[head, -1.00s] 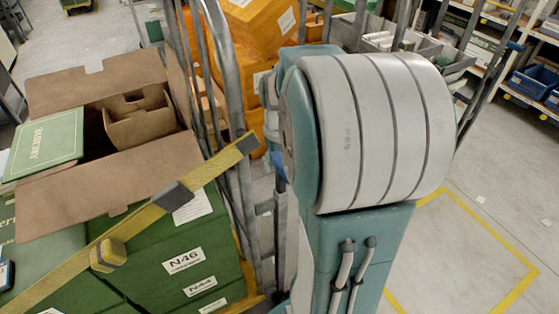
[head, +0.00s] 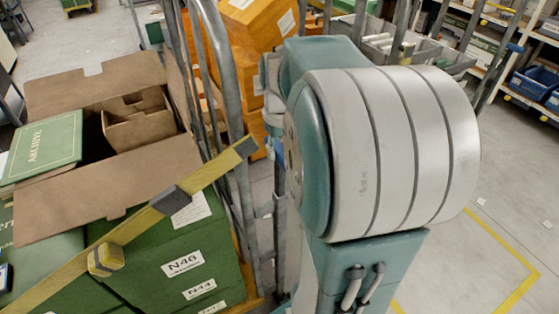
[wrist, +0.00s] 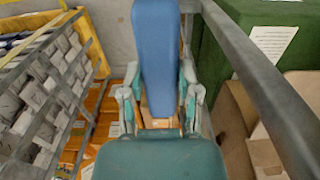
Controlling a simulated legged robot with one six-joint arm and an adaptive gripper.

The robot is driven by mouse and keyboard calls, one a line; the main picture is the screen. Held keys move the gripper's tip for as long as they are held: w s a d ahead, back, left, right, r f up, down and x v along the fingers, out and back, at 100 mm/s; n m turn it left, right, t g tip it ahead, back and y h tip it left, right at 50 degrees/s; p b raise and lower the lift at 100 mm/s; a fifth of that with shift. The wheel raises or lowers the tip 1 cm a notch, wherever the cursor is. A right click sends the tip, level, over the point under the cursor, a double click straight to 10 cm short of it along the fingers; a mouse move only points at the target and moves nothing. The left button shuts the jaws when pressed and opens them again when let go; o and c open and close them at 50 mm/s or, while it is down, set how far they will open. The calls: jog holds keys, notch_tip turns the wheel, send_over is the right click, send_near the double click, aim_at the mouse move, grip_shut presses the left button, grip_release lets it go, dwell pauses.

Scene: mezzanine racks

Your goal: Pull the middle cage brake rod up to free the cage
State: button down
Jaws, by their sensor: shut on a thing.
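In the wrist view my gripper (wrist: 160,100) has its teal fingers on both sides of a long blue handle (wrist: 158,50), which I take to be the brake rod's grip. The fingers are shut on it. In the head view my gripper (head: 272,95) is at the left edge of my arm, mostly hidden behind it. A grey upright (head: 281,205) shows below the gripper, beside the tubular cage frame (head: 228,85). My arm hides much of the middle cage, and orange boxes (head: 262,25) show behind its bars. The rod's lower end cannot be made out.
A cage with green archive boxes (head: 195,250), an open carton (head: 90,90) and a yellow strap (head: 140,222) stands close on the left. Grey bins (head: 425,58) are behind my arm. Shelving with blue bins (head: 533,80) is far right. Floor (head: 500,225) at right is clear.

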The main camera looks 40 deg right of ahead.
jog(key=shift+r, duration=0.7)
jog(key=shift+d, duration=0.1)
jog(key=shift+c, duration=1.6)
grip_release()
jog(key=shift+r, duration=0.1)
notch_tip(320, 180, up, 12)
jog(key=shift+f, duration=0.2)
